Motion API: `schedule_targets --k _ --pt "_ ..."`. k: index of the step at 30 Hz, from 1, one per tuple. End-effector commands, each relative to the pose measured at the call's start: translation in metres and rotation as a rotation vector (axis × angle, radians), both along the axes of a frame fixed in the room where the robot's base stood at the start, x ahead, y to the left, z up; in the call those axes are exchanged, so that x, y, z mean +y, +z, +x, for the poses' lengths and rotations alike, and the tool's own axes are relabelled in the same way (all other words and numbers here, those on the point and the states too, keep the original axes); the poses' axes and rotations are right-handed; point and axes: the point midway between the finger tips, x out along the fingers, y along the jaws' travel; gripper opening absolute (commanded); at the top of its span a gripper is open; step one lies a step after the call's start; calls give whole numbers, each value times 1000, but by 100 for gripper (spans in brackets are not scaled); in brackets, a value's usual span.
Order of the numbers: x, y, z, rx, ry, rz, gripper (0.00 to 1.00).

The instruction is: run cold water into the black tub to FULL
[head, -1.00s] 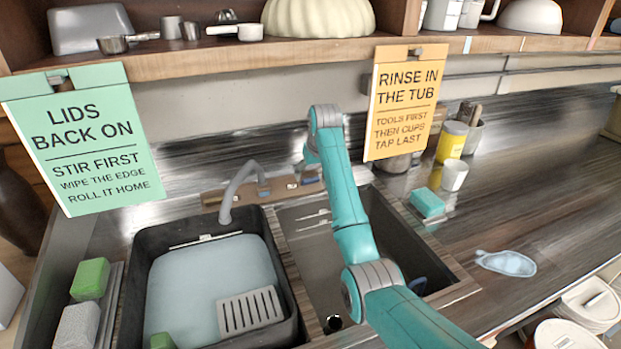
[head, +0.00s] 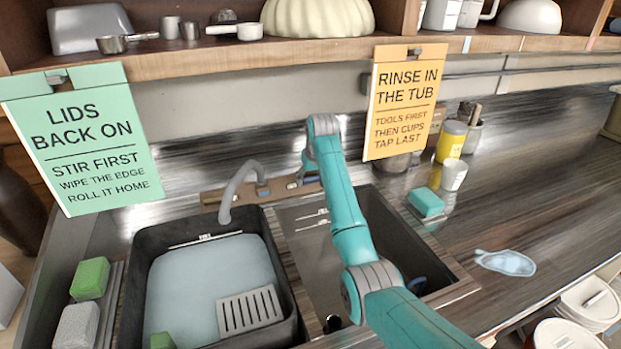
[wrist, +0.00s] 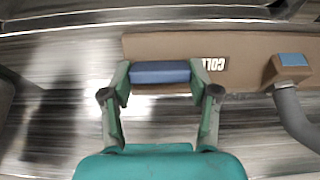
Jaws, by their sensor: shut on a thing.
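The black tub (head: 133,262) sits in the left basin with a pale blue-grey water surface (head: 195,275) in it. A white mark strip (head: 205,239) shows on its back inner wall; its wording is too small to read. The grey tap spout (head: 238,186) bends over the tub's back edge; I cannot make out a stream. In the wrist view, my gripper (wrist: 161,88) is shut on a blue tap handle (wrist: 160,72) beside an upside-down, partly covered "COLD" label (wrist: 214,64). The spout (wrist: 296,118) stands right of it.
A slotted grey piece (head: 250,310) lies in the tub. The right basin (head: 300,225) is beside it. Green and grey blocks (head: 90,278) stand left. A teal sponge (head: 426,203) and a yellow can (head: 451,139) are on the right counter. Two signs hang from the shelf.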

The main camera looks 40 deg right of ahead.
Motion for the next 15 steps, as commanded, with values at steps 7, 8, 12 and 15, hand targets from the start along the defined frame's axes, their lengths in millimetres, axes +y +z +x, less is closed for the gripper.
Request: schedule_targets --k 7,8,12,15 --pt "1 -1 0 27 133 -96 26" --pt "2 -1 0 33 159 -114 26" --pt "3 -1 0 56 268 -190 26" --pt "3 -1 0 68 322 -229 26"
